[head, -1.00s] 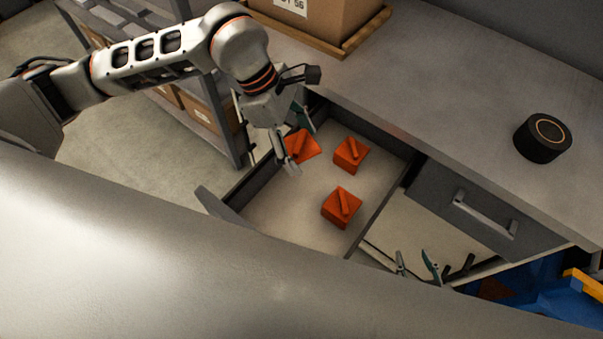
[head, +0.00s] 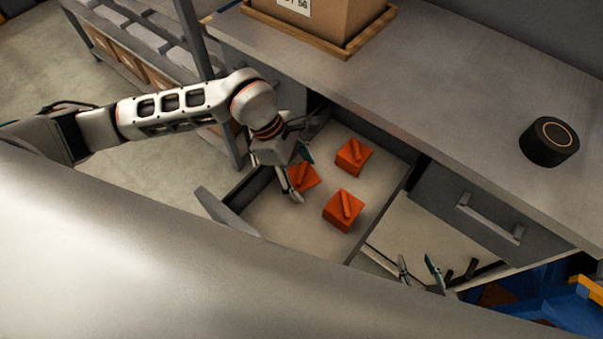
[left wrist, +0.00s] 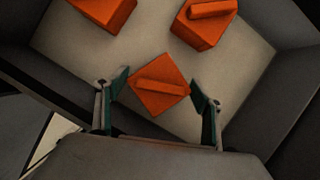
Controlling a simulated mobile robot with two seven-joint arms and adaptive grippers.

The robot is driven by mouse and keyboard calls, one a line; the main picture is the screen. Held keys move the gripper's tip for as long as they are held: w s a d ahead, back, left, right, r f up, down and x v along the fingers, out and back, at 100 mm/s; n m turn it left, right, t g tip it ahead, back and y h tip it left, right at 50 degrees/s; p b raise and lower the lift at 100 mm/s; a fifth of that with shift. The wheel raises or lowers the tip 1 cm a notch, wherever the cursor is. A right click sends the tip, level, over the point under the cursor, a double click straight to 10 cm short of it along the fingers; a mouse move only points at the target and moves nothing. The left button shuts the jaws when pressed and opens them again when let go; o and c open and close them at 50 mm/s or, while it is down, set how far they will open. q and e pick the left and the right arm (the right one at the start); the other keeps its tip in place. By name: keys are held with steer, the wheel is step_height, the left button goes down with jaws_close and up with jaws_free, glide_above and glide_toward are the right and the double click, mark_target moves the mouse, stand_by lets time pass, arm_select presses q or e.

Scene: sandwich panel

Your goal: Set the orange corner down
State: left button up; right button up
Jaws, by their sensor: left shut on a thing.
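My left gripper (head: 294,182) is inside the open drawer (head: 278,217), shut on an orange corner (head: 303,177) with a raised bar on top. In the left wrist view the held corner (left wrist: 158,85) sits between the two teal-lined fingers (left wrist: 160,92). I cannot tell whether its underside touches the drawer floor. Two more orange corners, one further back (head: 353,156) and one to the right (head: 343,211), rest on the drawer floor, apart from it. My right gripper (head: 418,270) shows at the bottom, its fingers apart and nothing seen between them.
The grey worktop (head: 440,100) runs above the drawer and carries a black round device (head: 549,141) and a cardboard box (head: 335,22) on a wooden tray. A closed drawer (head: 487,215) is to the right. Bare drawer floor lies around the corners.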

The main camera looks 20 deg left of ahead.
arm_select(q)
steer(key=o, duration=1.1)
steer(key=shift+f, duration=0.15)
steer(key=shift+a+r, duration=0.1)
steer(key=shift+r, duration=0.3)
steer(key=v, duration=1)
steer(key=shift+r+p, duration=0.1)
steer(key=shift+p, duration=0.25)
steer(key=shift+a+r, duration=0.3)
steer(key=shift+r, duration=0.35)
